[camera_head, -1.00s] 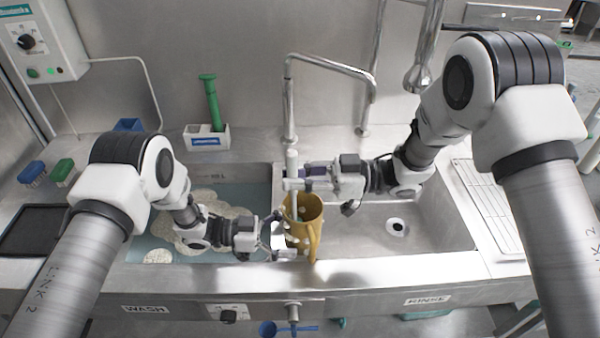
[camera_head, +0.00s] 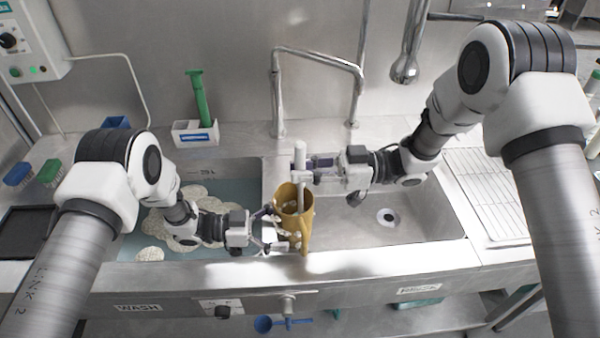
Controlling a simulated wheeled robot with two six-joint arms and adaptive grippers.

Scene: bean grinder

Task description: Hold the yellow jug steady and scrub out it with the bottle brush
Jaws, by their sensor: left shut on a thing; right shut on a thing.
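The yellow jug (camera_head: 297,204) is upright at the divider between the two sinks, its open top facing me. My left gripper (camera_head: 283,231) is shut on the jug from its left side, low on the body. The bottle brush (camera_head: 299,158) stands upright as a pale white handle above the jug. My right gripper (camera_head: 303,170) is shut on the brush handle from the right, just above and behind the jug's rim. The brush's lower end is hidden, so I cannot tell how deep it sits in the jug.
The left sink (camera_head: 250,184) holds water with foam; the right sink (camera_head: 350,238) is empty around its drain. A tap (camera_head: 276,95) stands behind. A green-handled brush (camera_head: 199,98) stands in a white holder (camera_head: 188,137). A drying rack (camera_head: 492,195) lies at right.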

